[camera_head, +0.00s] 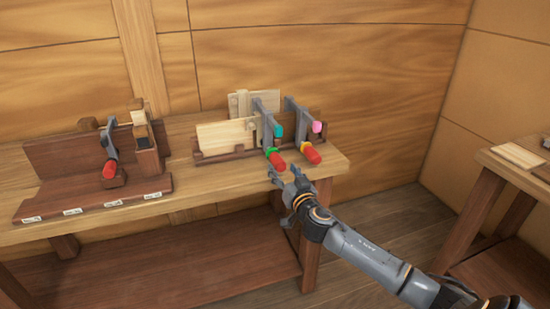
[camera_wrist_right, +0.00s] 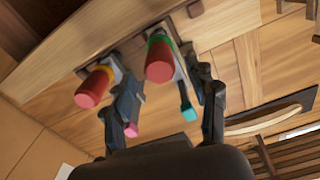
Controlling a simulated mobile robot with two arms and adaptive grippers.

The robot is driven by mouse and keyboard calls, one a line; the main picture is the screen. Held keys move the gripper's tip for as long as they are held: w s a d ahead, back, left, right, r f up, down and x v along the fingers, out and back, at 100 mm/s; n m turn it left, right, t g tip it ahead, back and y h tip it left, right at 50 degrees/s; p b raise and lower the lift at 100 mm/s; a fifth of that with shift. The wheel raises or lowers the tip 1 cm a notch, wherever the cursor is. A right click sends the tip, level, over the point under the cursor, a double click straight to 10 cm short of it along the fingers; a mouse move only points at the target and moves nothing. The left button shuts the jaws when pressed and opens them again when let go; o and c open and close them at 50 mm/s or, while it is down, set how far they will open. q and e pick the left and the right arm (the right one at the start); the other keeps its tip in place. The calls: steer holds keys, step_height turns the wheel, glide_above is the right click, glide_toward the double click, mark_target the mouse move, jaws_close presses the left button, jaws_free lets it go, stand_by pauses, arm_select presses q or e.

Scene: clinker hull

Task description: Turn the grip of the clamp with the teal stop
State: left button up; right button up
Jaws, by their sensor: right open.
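The clamp with the teal stop (camera_head: 279,131) stands upright on the bench rack, with a grey bar. Its red grip (camera_head: 276,162) has a green ring and points toward me. In the right wrist view the red grip (camera_wrist_right: 159,66) shows ahead between my fingers, and the teal stop (camera_wrist_right: 188,113) is below it. My right gripper (camera_head: 289,181) is open just in front of and below this grip, also seen in the right wrist view (camera_wrist_right: 164,82). I cannot tell whether a finger touches the grip. My left gripper is not in view.
Close at the right is a clamp with a pink stop (camera_head: 317,127) and a yellow-ringed red grip (camera_head: 311,154). A wooden fixture (camera_head: 70,197) with another red-gripped clamp (camera_head: 110,168) stands at the left of the bench. Another table (camera_head: 508,168) is at the right.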

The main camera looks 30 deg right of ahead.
mark_target(276, 158)
steer(key=x, duration=0.7)
steer(key=shift+w, duration=0.2)
steer(key=c, duration=1.2)
steer(key=shift+o, duration=0.2)
steer(key=shift+n, duration=0.4)
